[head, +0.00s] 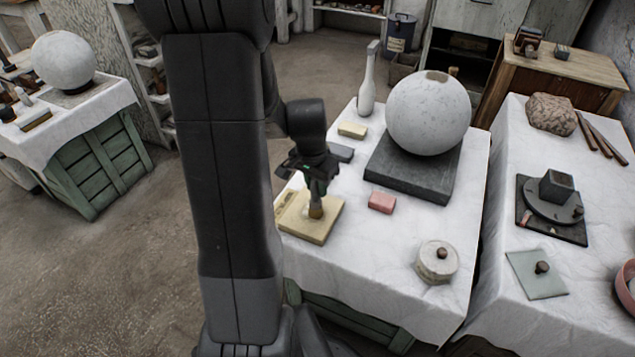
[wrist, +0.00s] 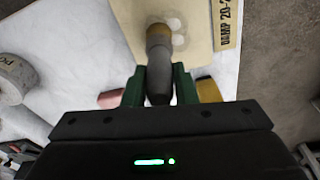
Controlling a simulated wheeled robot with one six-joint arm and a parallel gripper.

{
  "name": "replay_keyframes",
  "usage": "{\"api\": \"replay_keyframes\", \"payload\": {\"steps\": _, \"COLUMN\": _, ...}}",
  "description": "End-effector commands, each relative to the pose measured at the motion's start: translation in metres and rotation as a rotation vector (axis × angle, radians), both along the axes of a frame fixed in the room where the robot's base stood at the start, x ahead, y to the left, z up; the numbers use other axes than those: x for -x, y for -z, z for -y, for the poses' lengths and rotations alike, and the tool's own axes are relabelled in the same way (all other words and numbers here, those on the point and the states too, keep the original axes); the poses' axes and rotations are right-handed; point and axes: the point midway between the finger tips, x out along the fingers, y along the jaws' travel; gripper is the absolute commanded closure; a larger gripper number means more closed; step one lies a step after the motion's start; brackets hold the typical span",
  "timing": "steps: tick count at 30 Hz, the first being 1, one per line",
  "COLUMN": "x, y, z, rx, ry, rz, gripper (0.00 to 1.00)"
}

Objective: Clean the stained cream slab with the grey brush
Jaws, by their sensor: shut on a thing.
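The cream slab (head: 311,224) lies flat at the left front edge of the white-covered middle table. My gripper (head: 317,183) points down over it and is shut on the grey brush (head: 316,210). In the wrist view the green fingers of my gripper (wrist: 158,88) clasp the brush's grey handle (wrist: 158,76). The brush's tan end is at the slab (wrist: 138,14); I cannot tell whether it presses on it. Pale blotches show on the slab around the brush tip. My arm hides part of the slab's surroundings in the head view.
A large plaster sphere (head: 428,112) rests on a dark plinth (head: 412,174). The front middle cloth is clear.

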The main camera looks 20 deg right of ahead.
Motion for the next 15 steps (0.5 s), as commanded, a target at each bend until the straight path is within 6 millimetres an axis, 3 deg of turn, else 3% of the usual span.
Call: {"api": "replay_keyframes", "payload": {"steps": 15, "x": -0.012, "y": -0.002, "z": 0.013, "rx": 0.0, "ry": -0.001, "rz": 0.0, "gripper": 0.98}}
